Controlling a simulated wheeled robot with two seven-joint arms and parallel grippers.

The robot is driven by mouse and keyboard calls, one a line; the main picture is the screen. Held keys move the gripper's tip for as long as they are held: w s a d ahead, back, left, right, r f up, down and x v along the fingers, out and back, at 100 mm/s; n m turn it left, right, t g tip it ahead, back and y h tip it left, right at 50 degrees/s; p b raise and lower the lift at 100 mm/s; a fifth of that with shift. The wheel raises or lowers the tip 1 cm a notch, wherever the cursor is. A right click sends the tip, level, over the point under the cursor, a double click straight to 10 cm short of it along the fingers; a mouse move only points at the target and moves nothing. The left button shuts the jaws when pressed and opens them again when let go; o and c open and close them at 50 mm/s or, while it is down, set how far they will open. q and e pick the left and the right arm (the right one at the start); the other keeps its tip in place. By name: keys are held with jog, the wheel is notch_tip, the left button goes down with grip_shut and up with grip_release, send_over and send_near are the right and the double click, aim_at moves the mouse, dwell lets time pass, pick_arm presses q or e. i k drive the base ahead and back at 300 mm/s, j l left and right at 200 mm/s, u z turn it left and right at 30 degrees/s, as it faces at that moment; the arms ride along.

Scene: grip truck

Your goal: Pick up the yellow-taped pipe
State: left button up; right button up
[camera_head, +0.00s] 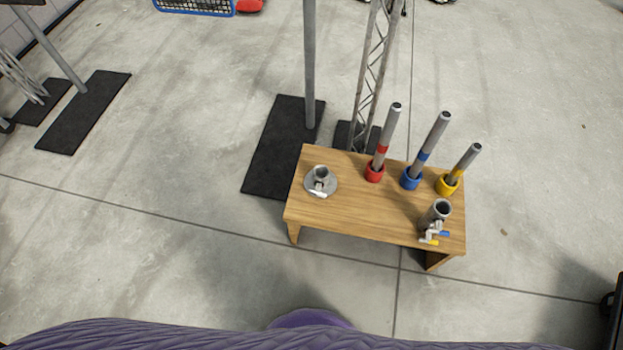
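The yellow-taped pipe (466,163) is a short grey tube with a yellow band low on it. It stands tilted to the right in a yellow ring holder (447,184) at the right back of a small wooden table (345,205). A red-taped pipe (387,137) stands in a red holder (374,173), and a blue-taped pipe (433,143) in a blue holder (410,179), both to its left. Neither of my grippers is in view.
A grey round flange (320,182) sits at the table's left. A clamp fitting (435,222) with blue and yellow handles is at the front right. Behind the table are a pole (309,65), a lattice truss (372,70) and a black mat (270,160). The floor in front is clear.

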aim_at(475, 149)
jog(key=z, duration=1.2)
